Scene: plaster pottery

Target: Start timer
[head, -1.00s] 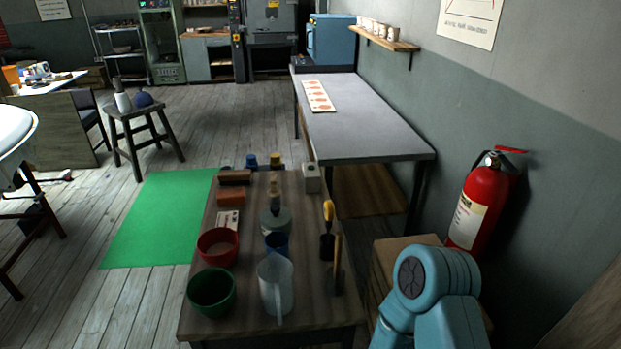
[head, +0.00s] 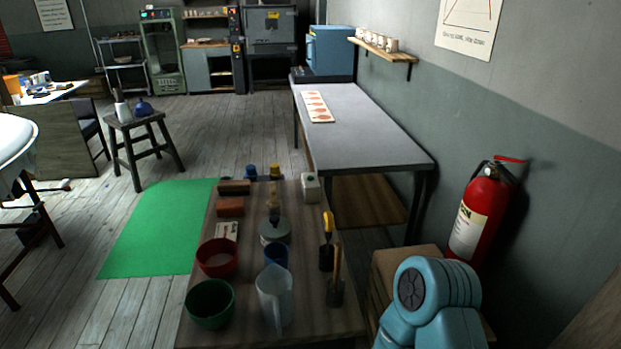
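A small pale box (head: 310,188), which may be the timer, stands at the far right corner of the wooden table (head: 240,322) in front of me. Its face is too small to read, so I cannot tell whether it is running. Neither of my grippers shows in the head view. Only a blue joint of my own arm shows at the lower right, beside the table.
The table holds a green bowl (head: 210,304), a red bowl (head: 217,258), a clear jug (head: 275,297), a blue cup (head: 276,252) and two trowels (head: 326,256). A grey workbench (head: 365,125) stands beyond. A fire extinguisher (head: 477,214) hangs at right. A green mat (head: 155,232) lies left.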

